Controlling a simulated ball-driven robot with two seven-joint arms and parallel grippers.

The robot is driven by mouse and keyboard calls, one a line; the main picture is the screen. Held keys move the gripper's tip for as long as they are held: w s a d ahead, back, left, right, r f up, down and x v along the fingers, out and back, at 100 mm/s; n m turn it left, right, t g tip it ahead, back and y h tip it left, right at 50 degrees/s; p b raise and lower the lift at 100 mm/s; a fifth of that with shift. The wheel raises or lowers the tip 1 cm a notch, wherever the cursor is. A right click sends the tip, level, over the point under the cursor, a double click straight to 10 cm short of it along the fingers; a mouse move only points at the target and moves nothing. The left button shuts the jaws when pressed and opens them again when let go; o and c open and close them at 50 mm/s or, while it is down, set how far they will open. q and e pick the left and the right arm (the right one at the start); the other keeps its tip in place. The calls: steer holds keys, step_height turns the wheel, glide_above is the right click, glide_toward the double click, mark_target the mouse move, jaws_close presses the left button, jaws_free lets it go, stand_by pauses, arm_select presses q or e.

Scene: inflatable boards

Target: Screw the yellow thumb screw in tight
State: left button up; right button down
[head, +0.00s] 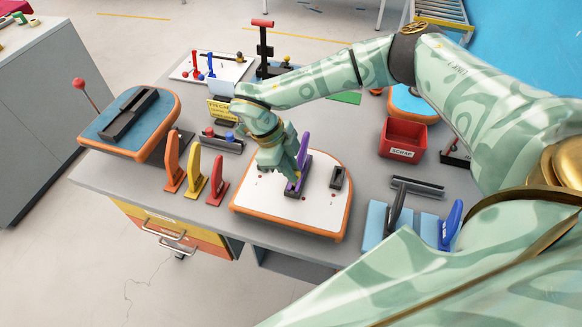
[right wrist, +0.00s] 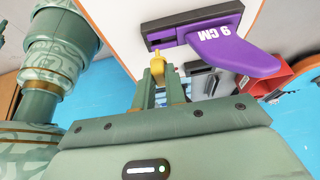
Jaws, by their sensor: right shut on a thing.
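The yellow thumb screw (right wrist: 158,58) shows in the right wrist view, at the near end of the dark fin box (right wrist: 165,33). My right gripper (right wrist: 158,76) is shut on it. I cannot tell how deep the screw sits. A purple fin (right wrist: 232,50) marked 9 CM stands in the box. In the head view the purple fin (head: 303,160) rises from the white board (head: 325,212) with an orange edge, and my right gripper (head: 292,180) points down beside it. The screw is mostly hidden there by the fingers. My left gripper is not in view.
Orange, yellow and red fins (head: 196,180) stand left of the board. A small dark block (head: 337,177) is on the board's right side. A red scrap bin (head: 403,138) stands behind right. A blue-topped board (head: 130,125) lies at the left. Bare grey table shows around the board.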

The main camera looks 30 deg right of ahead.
steer(key=shift+f+b, duration=0.55)
steer(key=shift+f, duration=0.95)
steer(key=c, duration=1.4)
jaws_free()
steer(key=shift+o, duration=0.2)
steer(key=v, duration=1.6)
steer(key=shift+p, duration=0.35)
steer(key=shift+w, duration=0.15)
